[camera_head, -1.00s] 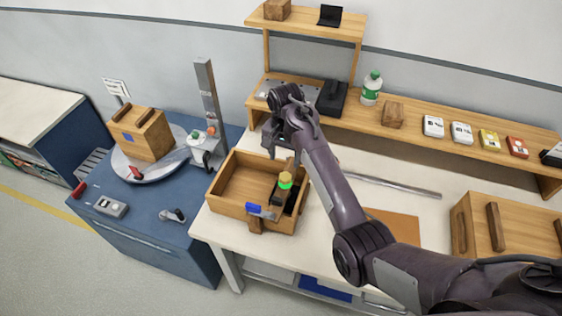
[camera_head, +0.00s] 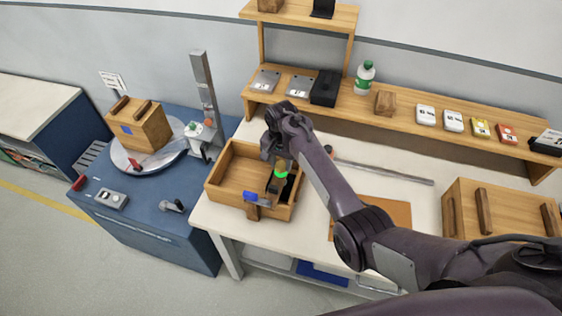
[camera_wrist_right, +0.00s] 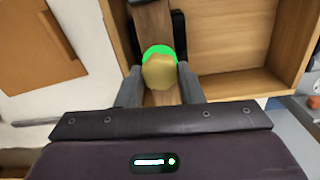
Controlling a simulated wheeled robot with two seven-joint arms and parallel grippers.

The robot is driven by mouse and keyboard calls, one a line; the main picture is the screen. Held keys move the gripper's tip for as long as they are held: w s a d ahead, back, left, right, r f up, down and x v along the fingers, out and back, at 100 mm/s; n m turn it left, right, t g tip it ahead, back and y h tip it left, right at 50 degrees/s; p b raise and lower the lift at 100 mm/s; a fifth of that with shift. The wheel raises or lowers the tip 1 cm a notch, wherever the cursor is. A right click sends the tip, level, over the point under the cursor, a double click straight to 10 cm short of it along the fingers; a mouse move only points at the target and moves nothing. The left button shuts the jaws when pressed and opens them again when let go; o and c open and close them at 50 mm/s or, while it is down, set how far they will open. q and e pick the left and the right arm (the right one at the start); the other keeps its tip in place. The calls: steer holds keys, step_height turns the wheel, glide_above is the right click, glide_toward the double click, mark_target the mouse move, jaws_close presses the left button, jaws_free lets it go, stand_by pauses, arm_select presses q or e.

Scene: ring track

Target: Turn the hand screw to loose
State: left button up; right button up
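The hand screw's yellow knob (camera_wrist_right: 160,73) with a bright green ring is between my right gripper's fingers in the right wrist view. In the head view the green ring (camera_head: 281,174) shows at the right side of an open wooden box (camera_head: 222,190), and the gripper partly hides the knob. My right gripper (camera_wrist_right: 160,80) has its fingers apart, one on each side of the knob; I cannot tell whether they touch it. In the head view this gripper (camera_head: 278,160) is just above the box, coming from the right. My left gripper is not in view.
A blue clamp handle (camera_head: 252,196) is at the box's front wall. A metal bar (camera_head: 385,172) and an orange-brown board (camera_head: 375,218) lie right of the box. A shelf (camera_head: 400,118) with a bottle (camera_head: 365,77) stands behind. A blue bench (camera_head: 150,225) is at left.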

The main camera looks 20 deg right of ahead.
steer(key=c, duration=0.4)
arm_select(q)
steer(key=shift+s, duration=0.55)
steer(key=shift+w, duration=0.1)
